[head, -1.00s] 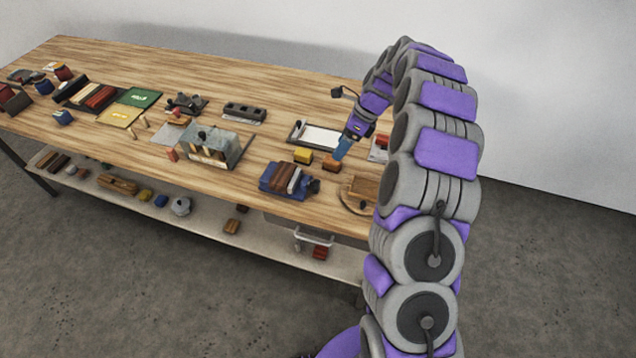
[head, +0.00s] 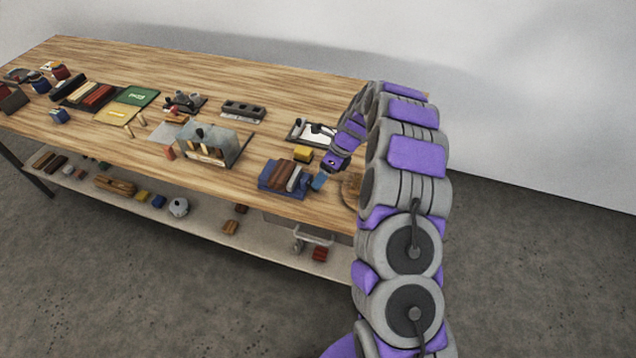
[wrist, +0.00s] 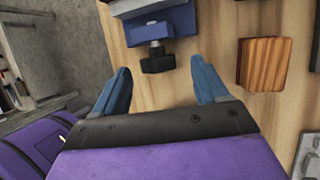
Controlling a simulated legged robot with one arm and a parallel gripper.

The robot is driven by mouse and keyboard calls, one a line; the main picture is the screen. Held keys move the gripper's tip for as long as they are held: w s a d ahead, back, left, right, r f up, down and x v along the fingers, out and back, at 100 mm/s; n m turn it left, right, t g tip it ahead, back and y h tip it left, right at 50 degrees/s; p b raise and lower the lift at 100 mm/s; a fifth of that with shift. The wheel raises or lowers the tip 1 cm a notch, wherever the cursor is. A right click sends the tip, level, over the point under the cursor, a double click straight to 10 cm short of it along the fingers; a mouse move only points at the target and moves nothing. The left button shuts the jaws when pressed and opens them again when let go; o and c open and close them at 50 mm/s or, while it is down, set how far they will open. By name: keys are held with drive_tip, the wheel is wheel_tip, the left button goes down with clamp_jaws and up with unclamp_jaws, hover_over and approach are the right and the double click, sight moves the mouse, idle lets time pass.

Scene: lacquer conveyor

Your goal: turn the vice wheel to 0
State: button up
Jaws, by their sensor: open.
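The vice (head: 272,178) is blue and sits near the front edge of the bench, with dark and wooden pieces on top; part of its blue body (wrist: 172,22) shows at the top of the wrist view. Its dark wheel (wrist: 157,61) sticks out on a short shaft toward my gripper. My gripper (wrist: 163,85) is open, with its two blue fingers on either side of the wheel and a little short of it. In the head view my gripper (head: 320,180) is just right of the vice. No number marks on the wheel can be made out.
A wooden block (wrist: 265,64) lies on the bench right of the wheel in the wrist view. A yellow block (head: 303,153) and a white tray (head: 313,131) are behind the vice. The bench's front edge is close.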

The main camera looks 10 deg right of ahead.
sight(309, 182)
drive_tip(key=shift+x, duration=1.55)
drive_tip(key=shift+s, duration=0.1)
drive_tip(key=shift+r, duration=0.1)
drive_tip(key=c, duration=1.1)
